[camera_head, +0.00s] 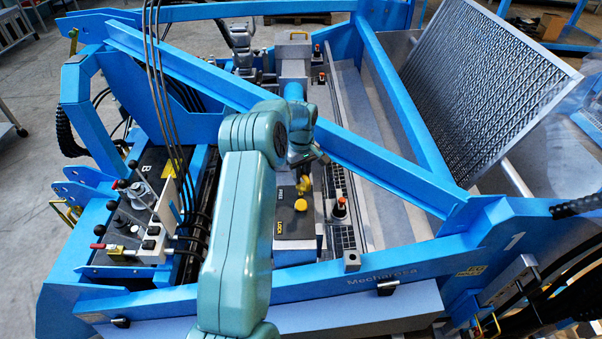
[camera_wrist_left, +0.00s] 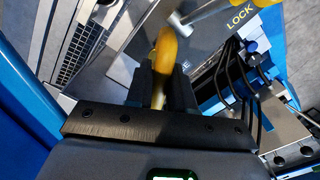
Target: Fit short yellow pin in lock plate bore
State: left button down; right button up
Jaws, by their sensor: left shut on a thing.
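My left gripper (camera_head: 303,168) is above the dark lock plate (camera_head: 292,222), which carries yellow FREE and LOCK lettering. It is shut on a yellow pin (camera_head: 304,186), below its fingers. In the left wrist view the pin's rounded yellow head (camera_wrist_left: 166,48) shows between the dark fingers (camera_wrist_left: 162,85). The fingers hide part of the pin, and I cannot tell whether its lower end touches the plate. A second yellow piece (camera_head: 300,205) sits on the plate just nearer. The bore is not clearly visible. My right gripper is not in view.
A blue beam (camera_head: 240,95) crosses close behind my left gripper. An orange-topped post (camera_head: 339,208) stands right of the plate. A control panel with levers (camera_head: 135,225) is at the left. A large mesh screen (camera_head: 480,90) leans at the right.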

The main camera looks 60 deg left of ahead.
aim_at(301, 186)
pick_arm(q)
jog(key=shift+f+b, duration=0.4)
jog(key=shift+f, duration=0.05)
jog(key=shift+f, duration=0.1)
jog(key=shift+f+b, duration=0.8)
jog(key=shift+f, duration=0.15)
jog(key=shift+s+f, duration=0.1)
jog(key=shift+f, duration=0.05)
dwell(0.8)
jog(key=shift+f+b, duration=0.9)
jog(key=shift+f, duration=0.05)
